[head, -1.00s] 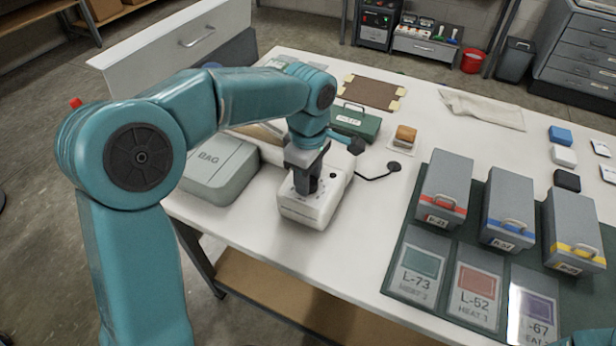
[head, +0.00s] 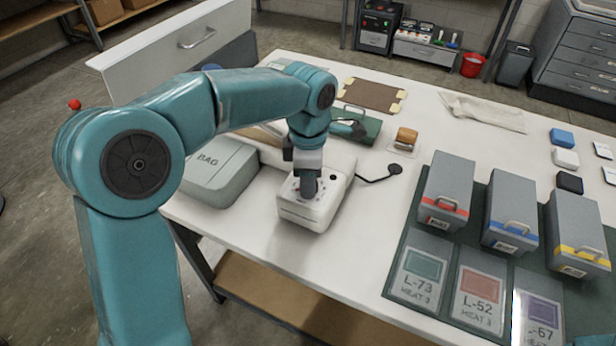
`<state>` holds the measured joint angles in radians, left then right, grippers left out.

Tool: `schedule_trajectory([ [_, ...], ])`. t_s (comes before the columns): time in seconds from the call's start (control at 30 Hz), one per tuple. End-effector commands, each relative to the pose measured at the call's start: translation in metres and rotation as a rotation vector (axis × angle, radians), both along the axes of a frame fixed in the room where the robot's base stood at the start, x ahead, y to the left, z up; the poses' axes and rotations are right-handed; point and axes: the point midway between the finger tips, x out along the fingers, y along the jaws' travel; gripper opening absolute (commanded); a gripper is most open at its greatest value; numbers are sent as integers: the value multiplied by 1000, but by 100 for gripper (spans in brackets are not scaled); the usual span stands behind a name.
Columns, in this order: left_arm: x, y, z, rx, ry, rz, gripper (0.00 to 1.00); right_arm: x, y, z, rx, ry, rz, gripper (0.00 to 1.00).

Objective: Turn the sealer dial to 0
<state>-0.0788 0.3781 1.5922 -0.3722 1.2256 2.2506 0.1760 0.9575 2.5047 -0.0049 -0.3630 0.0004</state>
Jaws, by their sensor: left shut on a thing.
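The white sealer (head: 313,211) stands on the table near its front left edge. My left gripper (head: 308,194) points down onto the sealer's top panel and is shut on the dial, which its fingers hide. The dial's pointer and the mark for 0 cannot be read here. Some small marks show on the panel around the fingers. At the bottom right corner only a small teal bit of my other arm shows; the right gripper is not in view.
A grey BAG box (head: 218,172) stands left of the sealer. A black foot switch (head: 395,168) on a cord lies to its right. A green case (head: 362,128) is behind. Grey drawer boxes (head: 446,190) and labelled cards (head: 421,275) fill the right side. White table in front is clear.

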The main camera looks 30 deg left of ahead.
Motion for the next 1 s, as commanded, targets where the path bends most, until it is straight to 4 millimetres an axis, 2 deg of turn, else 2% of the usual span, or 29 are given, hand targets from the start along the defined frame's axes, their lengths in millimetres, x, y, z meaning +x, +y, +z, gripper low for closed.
schedule_trajectory([
  [0.3, 2, -1, 3, -4, -11, 4, 9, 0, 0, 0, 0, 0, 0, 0],
  [0.33, 2, -1, 3, -4, -11, 4, 46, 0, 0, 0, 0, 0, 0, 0],
  [0.4, 2, -1, 3, -4, -11, 3, 65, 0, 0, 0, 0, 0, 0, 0],
  [1.0, 1, 0, 0, 0, -4, 1, 65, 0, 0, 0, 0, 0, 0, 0],
])
